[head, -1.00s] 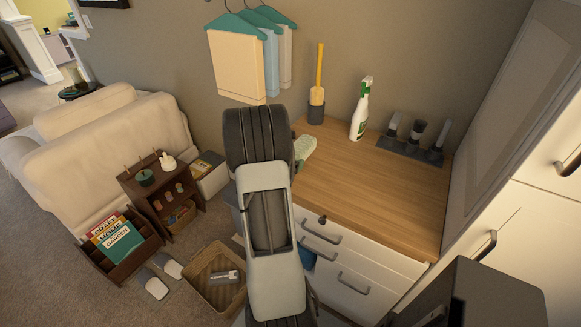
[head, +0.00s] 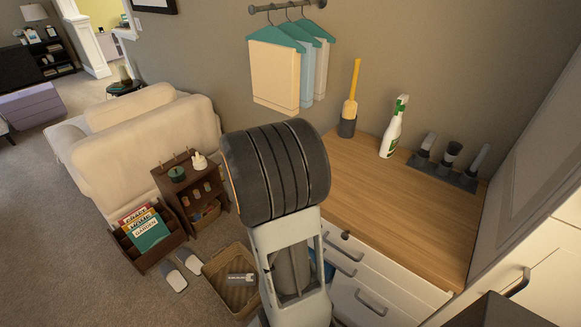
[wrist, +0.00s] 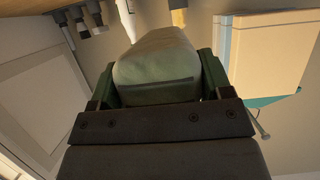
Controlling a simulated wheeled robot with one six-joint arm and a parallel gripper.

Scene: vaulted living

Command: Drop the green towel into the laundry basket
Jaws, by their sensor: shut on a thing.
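The green towel (wrist: 160,75), a folded or rolled pale-green bundle, is between the fingers of my gripper (wrist: 156,62) in the wrist view. The gripper is shut on it and holds it up, off any surface. In the head view my arm hides the gripper and the towel. A tan woven basket (head: 221,280) stands on the floor left of my arm, with a grey object (head: 241,280) in it; it seems to be the laundry basket. My arm covers part of its right side.
A wooden counter (head: 410,215) at right holds a spray bottle (head: 392,130), a yellow-handled brush (head: 351,95) and a tool rack (head: 445,170). A small shelf (head: 190,195), magazine rack (head: 145,245) and slippers (head: 175,278) are left of the basket.

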